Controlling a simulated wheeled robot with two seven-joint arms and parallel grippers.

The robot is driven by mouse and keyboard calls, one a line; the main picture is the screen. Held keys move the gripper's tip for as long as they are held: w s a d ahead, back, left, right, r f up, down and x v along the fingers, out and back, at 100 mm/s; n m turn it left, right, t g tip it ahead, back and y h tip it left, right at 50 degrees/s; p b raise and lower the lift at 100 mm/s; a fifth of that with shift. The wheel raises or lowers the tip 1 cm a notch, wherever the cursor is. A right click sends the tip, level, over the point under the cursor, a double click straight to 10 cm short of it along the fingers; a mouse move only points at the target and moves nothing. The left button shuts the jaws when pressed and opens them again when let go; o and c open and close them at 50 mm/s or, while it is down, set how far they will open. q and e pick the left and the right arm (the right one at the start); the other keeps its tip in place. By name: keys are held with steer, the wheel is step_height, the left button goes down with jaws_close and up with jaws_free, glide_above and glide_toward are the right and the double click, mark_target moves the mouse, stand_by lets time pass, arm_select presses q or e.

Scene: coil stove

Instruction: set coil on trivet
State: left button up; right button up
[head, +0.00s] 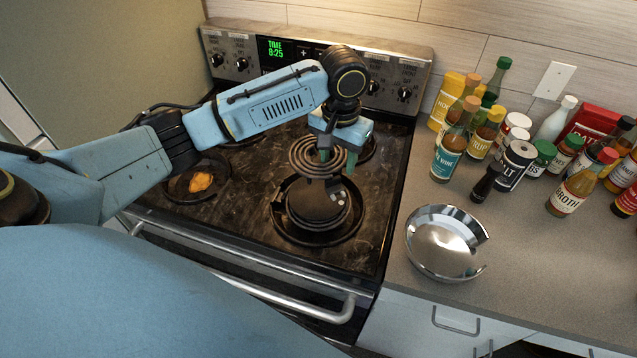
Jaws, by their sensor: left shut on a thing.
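The coil (311,162), a dark spiral heating element, is in the head view above the front right burner opening (318,212) of the stove. My left gripper (338,158) points down at the right side of the coil and is shut on it. The coil appears raised above the opening. A dark, rounded, shiny form (318,208) shows in the opening beneath it; I cannot tell exactly what it is. I cannot make out a separate trivet. My right gripper is not in view.
A shiny metal bowl (440,245) with a notch in its rim sits on the grey counter (520,285), right of the stove. Several bottles and jars (520,150) crowd the back of the counter. An orange-yellow lump (201,181) lies in the front left burner.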

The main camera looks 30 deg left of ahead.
arm_select(q)
step_height(320, 180, down, 10)
steer(key=shift+f, duration=0.1)
stand_by(0.4)
steer(key=o, duration=1.2)
steer(key=shift+f, duration=0.1)
step_height(320, 180, up, 12)
steer(key=shift+r, duration=0.2)
